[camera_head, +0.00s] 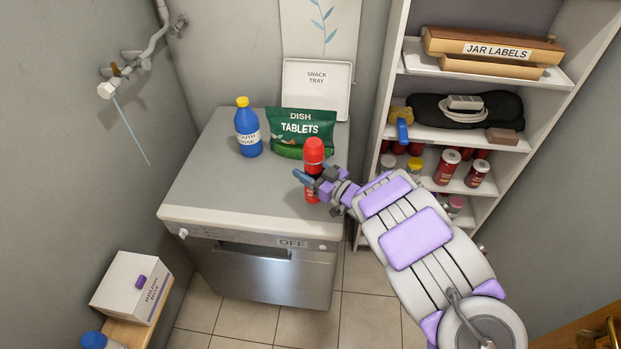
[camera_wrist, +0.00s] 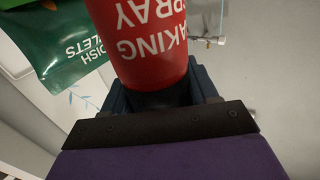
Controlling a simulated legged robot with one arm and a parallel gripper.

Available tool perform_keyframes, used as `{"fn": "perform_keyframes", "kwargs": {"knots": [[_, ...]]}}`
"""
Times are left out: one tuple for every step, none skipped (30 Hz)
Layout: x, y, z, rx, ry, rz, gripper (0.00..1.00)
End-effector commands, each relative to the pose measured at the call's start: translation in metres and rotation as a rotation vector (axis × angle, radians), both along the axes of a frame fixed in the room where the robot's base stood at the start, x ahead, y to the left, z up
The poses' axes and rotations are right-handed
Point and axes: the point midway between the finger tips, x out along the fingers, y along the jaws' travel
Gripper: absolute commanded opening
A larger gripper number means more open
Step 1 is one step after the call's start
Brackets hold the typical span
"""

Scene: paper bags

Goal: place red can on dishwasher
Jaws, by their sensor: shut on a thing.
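The red can (camera_head: 314,152) is upright between the fingers of my gripper (camera_head: 314,183), over the right part of the dishwasher top. In the wrist view the red can (camera_wrist: 145,40) fills the space between the dark fingers of my gripper (camera_wrist: 162,92), with white lettering ending in "AKING SPRAY". My gripper is shut on it. The dishwasher (camera_head: 200,190) has a grey top and a front panel marked "OFF". I cannot tell whether the can's base touches the top.
A green dish tablets pouch (camera_head: 300,128) stands just behind the can. A blue mouth rinse bottle (camera_head: 247,130) stands left of it. A snack tray (camera_head: 317,90) leans at the back. A shelf (camera_head: 392,75) with several items stands at right. The dishwasher top's left and front are clear.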

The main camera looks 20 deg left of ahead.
Motion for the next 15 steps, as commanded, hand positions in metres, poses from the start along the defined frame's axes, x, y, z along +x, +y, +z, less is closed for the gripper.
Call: {"fn": "perform_keyframes", "kwargs": {"knots": [[0.003, 0.000, -0.001, 0.002, -0.001, 0.001, 0.00], [0.004, 0.001, 0.000, 0.002, -0.002, 0.001, 0.00], [0.005, 0.000, 0.000, 0.002, -0.002, 0.002, 0.00], [0.006, 0.000, 0.000, 0.002, -0.002, 0.002, 0.00], [0.006, -0.001, -0.001, 0.002, -0.002, 0.002, 0.00], [0.006, -0.001, -0.004, 0.003, -0.001, 0.002, 0.00], [0.007, -0.002, -0.007, 0.003, -0.001, 0.001, 0.00], [0.007, -0.003, -0.010, 0.004, 0.000, 0.001, 0.00], [0.007, -0.005, -0.015, 0.005, 0.000, 0.001, 0.00], [0.007, -0.005, -0.019, 0.006, 0.000, 0.001, 0.00], [0.007, -0.006, -0.024, 0.006, -0.001, 0.001, 0.00], [0.007, -0.007, -0.029, 0.007, -0.001, 0.001, 0.00], [0.007, -0.007, -0.031, 0.007, -0.001, 0.001, 0.00], [0.007, -0.007, -0.033, 0.008, -0.003, 0.001, 0.00], [0.007, -0.006, -0.034, 0.008, -0.003, 0.001, 0.00]]}}
